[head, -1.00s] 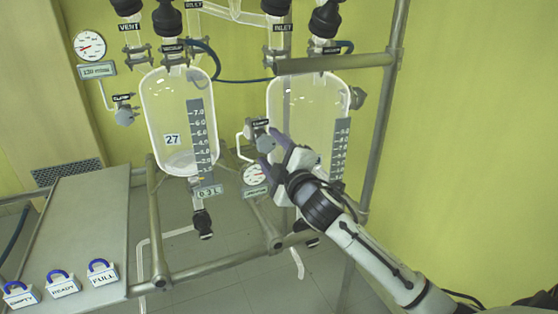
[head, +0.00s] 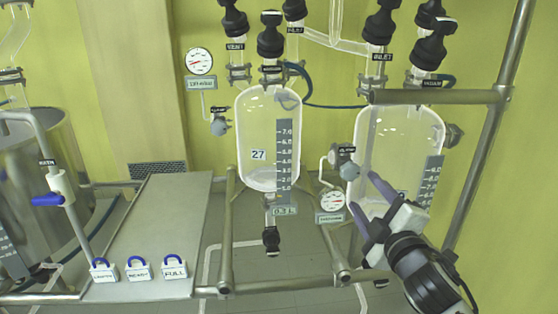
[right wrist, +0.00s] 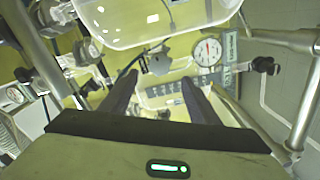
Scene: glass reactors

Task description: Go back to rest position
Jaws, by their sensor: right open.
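My right gripper (head: 362,198) is open and empty in the head view, in front of the lower part of the right glass reactor (head: 400,135). Its two purple-grey fingers point up and left, near a small valve knob (head: 349,172) and a round gauge (head: 332,201). In the right wrist view the two dark fingers of the right gripper (right wrist: 158,90) stand apart with nothing between them. My left gripper shows in no view.
The left glass reactor (head: 268,125), marked 27, hangs in the metal frame (head: 285,284). Three padlock tags (head: 137,269) sit on the front of a grey table (head: 165,215). A steel vessel (head: 55,160) stands at far left.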

